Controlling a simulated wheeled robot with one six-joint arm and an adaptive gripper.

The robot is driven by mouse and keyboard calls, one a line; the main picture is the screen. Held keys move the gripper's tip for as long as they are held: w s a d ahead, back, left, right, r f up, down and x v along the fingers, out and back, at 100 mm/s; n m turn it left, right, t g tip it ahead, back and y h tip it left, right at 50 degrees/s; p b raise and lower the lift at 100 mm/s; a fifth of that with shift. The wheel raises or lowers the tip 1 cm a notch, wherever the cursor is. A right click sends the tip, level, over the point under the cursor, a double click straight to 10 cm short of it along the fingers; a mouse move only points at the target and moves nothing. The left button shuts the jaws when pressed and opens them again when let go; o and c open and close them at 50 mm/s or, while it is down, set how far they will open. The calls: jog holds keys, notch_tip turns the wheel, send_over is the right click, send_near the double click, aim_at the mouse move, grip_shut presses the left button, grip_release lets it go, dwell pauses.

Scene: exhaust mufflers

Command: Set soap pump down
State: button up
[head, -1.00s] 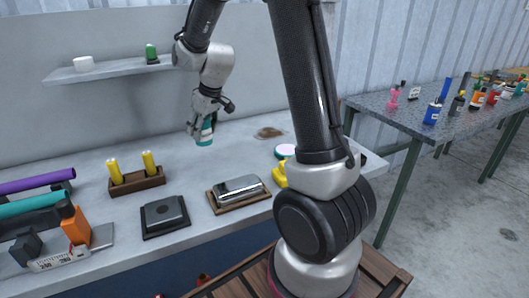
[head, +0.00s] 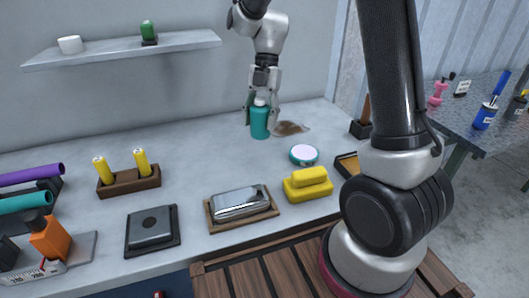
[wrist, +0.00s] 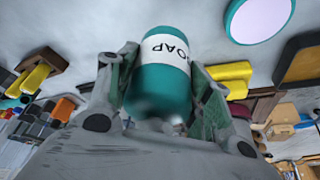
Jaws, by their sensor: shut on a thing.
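The wrist view shows the teal bottle (wrist: 160,82) between the fingers, with a white label reading "OAP". I cannot tell whether its base touches the counter. Its pump head is mostly hidden by the gripper.
A brown stain or flat patch (head: 291,128) lies just right of the bottle. A round teal-rimmed disc (head: 304,155), a yellow block (head: 308,184) and a silver dish on a wooden tray (head: 212,222) lie nearer. The counter left of the bottle is clear. A shelf (head: 110,53) hangs behind.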

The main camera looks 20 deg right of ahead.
notch_tip(320, 180, down, 9)
jog(key=shift+r, duration=0.15)
dwell(0.4)
jog(key=o, duration=1.1)
jog(key=shift+a, duration=0.1)
jog(key=v, duration=1.2)
jog(key=s+d+r+m+t+h, duration=0.1)
jog(key=s+d+r+m+t, duration=0.2)
jog(key=s+d+r+m, duration=0.55)
jog(key=s+d+m+t+h, duration=0.1)
jog(key=s+m+t, duration=0.1)
jog(key=s+m, duration=0.5)
jog(key=s+d+r+m+t, duration=0.1)
jog(key=s+d+m+t, duration=0.1)
jog(key=s+m, duration=0.6)
jog(key=m+t, duration=0.1)
jog(key=m, duration=0.4)
jog(key=shift+d+r+h, duration=0.25)
jog(key=shift+d+h, duration=0.05)
jog(key=shift+h, duration=0.1)
